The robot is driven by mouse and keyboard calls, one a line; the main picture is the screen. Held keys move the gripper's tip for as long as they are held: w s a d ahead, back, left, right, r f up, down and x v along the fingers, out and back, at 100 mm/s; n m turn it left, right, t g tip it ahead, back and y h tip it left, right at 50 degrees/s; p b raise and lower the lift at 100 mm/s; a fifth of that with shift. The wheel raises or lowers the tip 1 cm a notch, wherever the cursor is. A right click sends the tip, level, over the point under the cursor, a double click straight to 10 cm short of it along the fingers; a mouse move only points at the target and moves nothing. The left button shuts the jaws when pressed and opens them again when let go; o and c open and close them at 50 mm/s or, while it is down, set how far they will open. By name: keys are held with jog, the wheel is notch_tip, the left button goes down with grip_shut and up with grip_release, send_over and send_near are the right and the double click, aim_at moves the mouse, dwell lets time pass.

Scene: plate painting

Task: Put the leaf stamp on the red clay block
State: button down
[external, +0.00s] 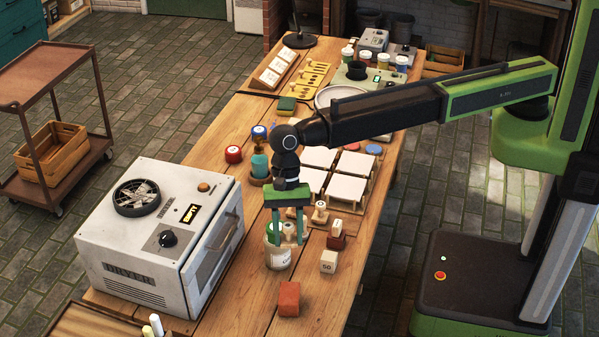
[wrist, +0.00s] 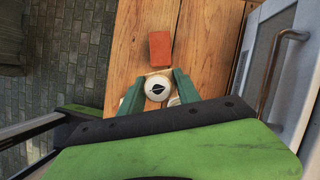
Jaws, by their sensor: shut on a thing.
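The red clay block (external: 289,298) lies on the wooden table near its front end; it also shows in the wrist view (wrist: 160,48), ahead of my fingers. My gripper (external: 287,240) points down, its two green fingers shut on the leaf stamp (external: 289,228). In the wrist view the stamp's round white top (wrist: 157,89) with a dark leaf mark sits between the fingertips (wrist: 158,92). The stamp is apart from the block, farther back along the table. Its underside is hidden.
A labelled jar (external: 278,257) stands right below or behind my fingers. The grey dryer (external: 160,240) stands left. Table around the clay block is clear.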

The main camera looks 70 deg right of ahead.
jog(key=b, duration=0.4)
send_over(290, 297)
jog(key=d, duration=0.2)
jog(key=f, duration=0.3)
jog(key=w+f, duration=0.1)
jog(key=f, duration=0.1)
jog(key=shift+a+f, duration=0.1)
jog(key=shift+a, duration=0.05)
jog(key=shift+s+a, duration=0.2)
jog(key=shift+a, duration=0.05)
notch_tip(290, 297, down, 4)
jog(key=b, duration=0.4)
jog(key=shift+f, duration=0.2)
jog(key=shift+d+r, duration=0.1)
jog(key=shift+r, duration=0.15)
jog(key=shift+f, duration=0.15)
jog(key=c, duration=0.9)
grip_release()
jog(key=shift+o, duration=0.2)
